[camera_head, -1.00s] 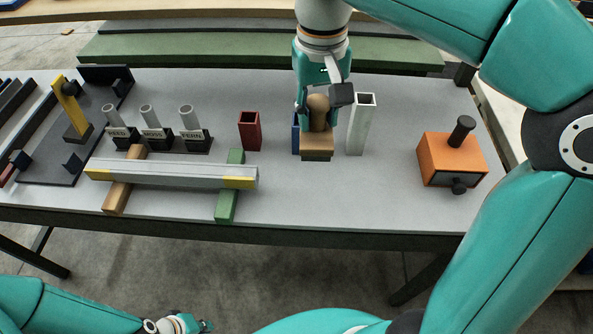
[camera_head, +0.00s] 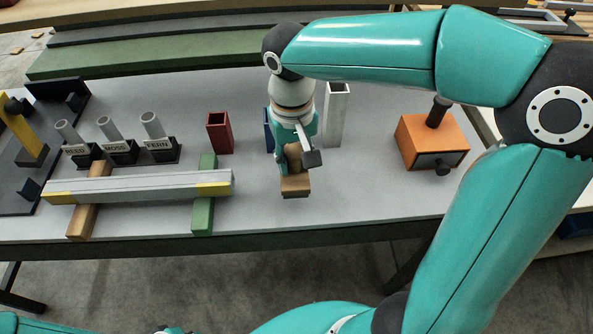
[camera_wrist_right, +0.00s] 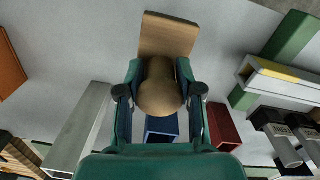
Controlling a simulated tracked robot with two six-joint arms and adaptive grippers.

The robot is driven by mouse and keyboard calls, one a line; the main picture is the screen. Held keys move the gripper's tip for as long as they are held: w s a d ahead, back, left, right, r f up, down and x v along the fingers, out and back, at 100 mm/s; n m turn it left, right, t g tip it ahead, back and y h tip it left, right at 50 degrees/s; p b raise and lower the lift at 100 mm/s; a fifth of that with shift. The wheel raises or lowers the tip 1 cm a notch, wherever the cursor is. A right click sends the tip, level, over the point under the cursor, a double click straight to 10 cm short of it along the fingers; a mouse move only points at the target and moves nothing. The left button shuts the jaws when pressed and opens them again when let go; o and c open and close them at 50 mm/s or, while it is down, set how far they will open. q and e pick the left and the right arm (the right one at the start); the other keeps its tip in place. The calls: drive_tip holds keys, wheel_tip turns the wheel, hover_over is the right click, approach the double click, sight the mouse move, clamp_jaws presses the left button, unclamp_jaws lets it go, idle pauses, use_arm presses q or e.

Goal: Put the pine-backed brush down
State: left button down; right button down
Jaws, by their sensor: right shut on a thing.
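The pine-backed brush shows as a tan block with a rounded wooden knob. My right gripper (camera_head: 296,150) is shut on the brush (camera_head: 295,186) by its knob, over the grey table (camera_head: 340,200). In the right wrist view the fingers of the right gripper (camera_wrist_right: 161,95) close on both sides of the knob, and the flat block of the brush (camera_wrist_right: 168,36) extends beyond them. I cannot tell whether the block touches the tabletop. My left gripper is not clearly visible; only a bit of my left arm shows at the bottom left.
A blue holder (camera_head: 268,130), a red holder (camera_head: 218,132) and a white tall holder (camera_head: 336,115) stand behind the brush. An orange box (camera_head: 432,142) is at right. A grey beam (camera_head: 140,187) lies on wooden and green blocks at left. The front middle is clear.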

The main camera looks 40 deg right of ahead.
sight(295, 172)
drive_tip(key=shift+s+f, duration=0.1)
drive_tip(key=shift+f, duration=2.1)
drive_tip(key=shift+f+b, duration=0.2)
drive_tip(key=shift+b, duration=0.15)
drive_tip(key=c, duration=0.8)
unclamp_jaws()
drive_tip(key=shift+o, duration=0.2)
drive_tip(key=shift+r, duration=0.15)
drive_tip(key=shift+r, duration=0.2)
wheel_tip(295, 172, up, 12)
drive_tip(key=shift+f+p, duration=0.15)
drive_tip(key=shift+p, duration=0.7)
drive_tip(key=shift+w, duration=0.2)
